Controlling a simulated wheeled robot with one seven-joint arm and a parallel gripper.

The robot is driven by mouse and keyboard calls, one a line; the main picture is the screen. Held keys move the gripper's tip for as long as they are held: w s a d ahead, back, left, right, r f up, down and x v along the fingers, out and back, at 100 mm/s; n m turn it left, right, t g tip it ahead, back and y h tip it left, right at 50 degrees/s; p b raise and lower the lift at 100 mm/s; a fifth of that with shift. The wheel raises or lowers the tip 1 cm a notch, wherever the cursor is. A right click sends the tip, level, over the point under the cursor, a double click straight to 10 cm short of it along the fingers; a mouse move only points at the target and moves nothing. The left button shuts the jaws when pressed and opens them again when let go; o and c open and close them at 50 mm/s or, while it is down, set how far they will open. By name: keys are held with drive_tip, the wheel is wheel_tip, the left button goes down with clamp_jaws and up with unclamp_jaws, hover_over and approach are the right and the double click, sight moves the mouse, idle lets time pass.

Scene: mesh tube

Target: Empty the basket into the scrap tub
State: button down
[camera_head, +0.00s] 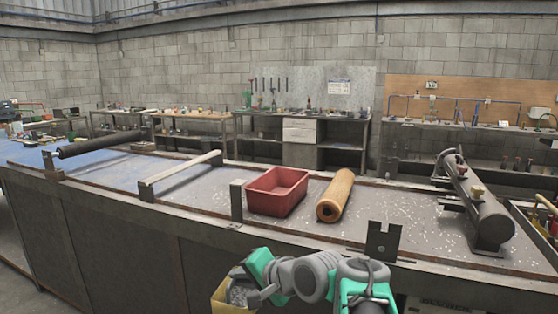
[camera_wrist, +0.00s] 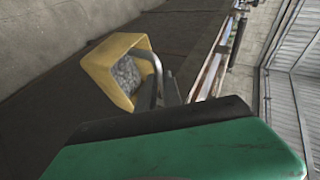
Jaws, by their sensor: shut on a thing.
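A yellow basket (camera_head: 220,299) with grey scrap inside is at the bottom of the head view, in front of the bench and below its top. My gripper (camera_head: 254,296) is shut on the basket at its right side; the exact grip is hard to make out. In the wrist view the basket (camera_wrist: 96,68) shows its open mouth and grey bits (camera_wrist: 128,75) inside, with my gripper (camera_wrist: 157,84) at its edge. A red rectangular tub (camera_head: 277,193), likely the scrap tub, stands upright on the bench, farther back and up from the basket. Its floor shows no contents.
A tan roll (camera_head: 335,195) lies right of the tub, close to it. A short upright post (camera_head: 237,201) is at its left. A dark bracket (camera_head: 383,241) stands on the front edge. A dark cylinder (camera_head: 480,210) is at the right. The bench's front wall (camera_head: 130,236) faces me.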

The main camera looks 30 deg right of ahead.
wheel_tip(320, 180, up, 34)
drive_tip(key=p, duration=3.2)
drive_tip(key=w+d, duration=0.4)
drive_tip(key=d, duration=0.7)
drive_tip(key=w+d, duration=0.4)
drive_tip(key=d, duration=0.8)
drive_tip(key=s+d+f, duration=0.2)
drive_tip(key=d+f, duration=0.4)
drive_tip(key=d, duration=0.3)
drive_tip(key=s+d+f+m+h, duration=0.1)
drive_tip(key=s+d+f, duration=0.1)
drive_tip(key=d+f, duration=0.4)
drive_tip(key=shift+d+f+b, duration=0.35)
drive_tip(key=shift+d+f, duration=0.05)
drive_tip(key=shift+d, duration=1.45)
drive_tip(key=shift+s, duration=0.1)
